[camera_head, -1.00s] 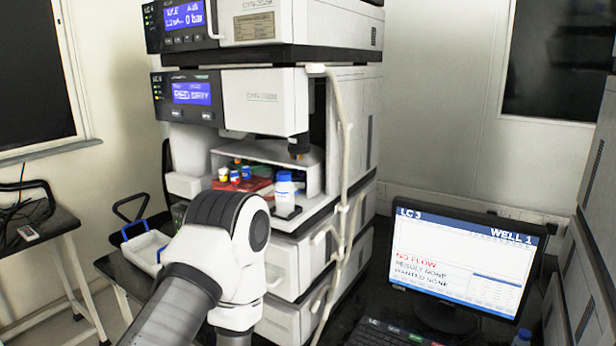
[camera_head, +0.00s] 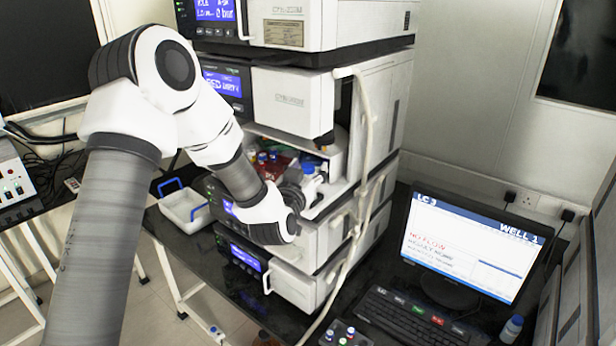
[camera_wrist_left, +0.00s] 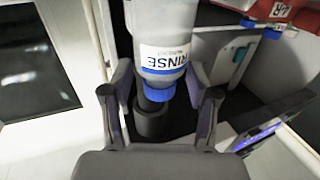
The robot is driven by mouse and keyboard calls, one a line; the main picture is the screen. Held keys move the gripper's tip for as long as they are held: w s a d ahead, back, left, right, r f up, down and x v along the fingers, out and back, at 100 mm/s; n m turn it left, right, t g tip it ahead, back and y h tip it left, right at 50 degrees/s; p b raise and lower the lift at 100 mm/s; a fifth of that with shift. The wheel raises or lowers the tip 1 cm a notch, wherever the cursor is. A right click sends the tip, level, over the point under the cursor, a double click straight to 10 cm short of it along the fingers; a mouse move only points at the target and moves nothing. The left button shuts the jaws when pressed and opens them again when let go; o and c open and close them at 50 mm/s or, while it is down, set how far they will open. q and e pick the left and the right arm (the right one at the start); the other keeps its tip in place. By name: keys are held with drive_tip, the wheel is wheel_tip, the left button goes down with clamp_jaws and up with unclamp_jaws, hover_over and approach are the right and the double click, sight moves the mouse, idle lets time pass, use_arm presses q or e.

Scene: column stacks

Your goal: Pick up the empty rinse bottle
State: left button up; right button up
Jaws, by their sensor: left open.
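The rinse bottle (camera_head: 308,168) stands in the open bay of the instrument stack in the head view, its blue cap showing and its lower body largely hidden by my left gripper (camera_head: 303,190). In the left wrist view the rinse bottle (camera_wrist_left: 166,38) appears upside down, with a white RINSE label, a blue band and a blue cap. My left gripper (camera_wrist_left: 160,88) is open there, with one finger on each side of the bottle's cap end. I cannot tell whether the fingers touch it. My right gripper is not in view.
Small coloured-cap vials sit on a red rack (camera_head: 278,168) beside the bottle in the bay. A pale hose (camera_head: 362,170) hangs down the stack's front corner. A white tray with blue handles (camera_head: 185,205) is at left. A monitor (camera_head: 465,245), keyboard and another blue-capped bottle (camera_head: 512,329) are at right.

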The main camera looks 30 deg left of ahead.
use_arm(q)
drive_tip(key=shift+a+f, duration=0.15)
drive_tip(key=shift+a, duration=0.05)
drive_tip(key=shift+w+d, duration=0.15)
drive_tip(key=shift+d, duration=0.2)
drive_tip(key=c, duration=1)
drive_tip(key=shift+o, duration=0.2)
drive_tip(key=shift+a, duration=0.2)
